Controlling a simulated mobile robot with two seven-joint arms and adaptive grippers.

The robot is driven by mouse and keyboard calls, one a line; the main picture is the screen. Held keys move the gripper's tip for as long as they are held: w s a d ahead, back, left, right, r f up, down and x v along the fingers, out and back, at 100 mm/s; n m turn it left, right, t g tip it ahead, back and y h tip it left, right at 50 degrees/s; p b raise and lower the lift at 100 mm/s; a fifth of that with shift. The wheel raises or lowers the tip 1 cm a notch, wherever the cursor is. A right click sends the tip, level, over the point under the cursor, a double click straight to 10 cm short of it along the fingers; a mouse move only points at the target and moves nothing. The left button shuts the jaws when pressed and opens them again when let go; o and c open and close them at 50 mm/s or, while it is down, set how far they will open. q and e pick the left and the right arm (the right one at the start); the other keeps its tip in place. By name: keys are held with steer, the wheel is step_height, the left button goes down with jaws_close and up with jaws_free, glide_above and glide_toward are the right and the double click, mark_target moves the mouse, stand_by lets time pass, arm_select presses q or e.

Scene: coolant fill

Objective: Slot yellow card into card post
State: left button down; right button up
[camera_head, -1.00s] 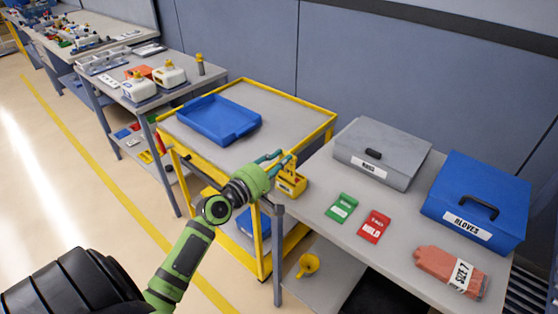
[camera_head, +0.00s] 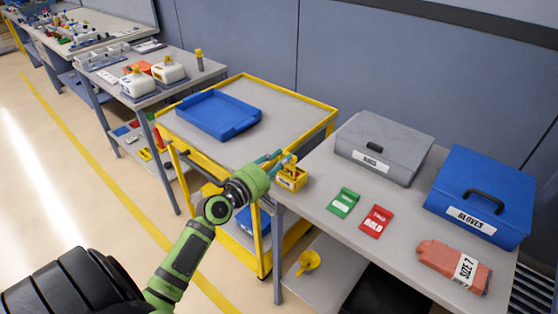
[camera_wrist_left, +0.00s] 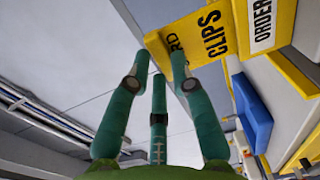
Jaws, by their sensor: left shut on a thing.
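My left gripper (camera_head: 282,158) is at the near left corner of the right-hand table, shut on the yellow card. In the left wrist view its teal fingers (camera_wrist_left: 162,62) pinch the end of the yellow card (camera_wrist_left: 198,42), which reads "CLIPS" and part of another word. The yellow card post (camera_head: 292,183) stands on the table corner, right by the fingertips. Its white "ORDER" label shows in the left wrist view beside the card post's yellow face (camera_wrist_left: 241,58). The card is at the post's top; I cannot tell whether it is inside the slot. My right gripper is not in view.
Green card (camera_head: 343,202) and red card (camera_head: 376,221) lie on the table (camera_head: 318,190). A yellow-framed cart with a blue tray (camera_head: 218,116) stands left.

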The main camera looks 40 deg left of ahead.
arm_select(q)
steer(key=shift+f+b, duration=1.45)
steer(key=shift+f, duration=0.25)
steer(key=c, duration=1)
jaws_free()
steer(key=shift+r, duration=0.1)
steer(key=s, duration=1.2)
steer(key=shift+a+r, duration=0.15)
steer(key=shift+a, duration=0.3)
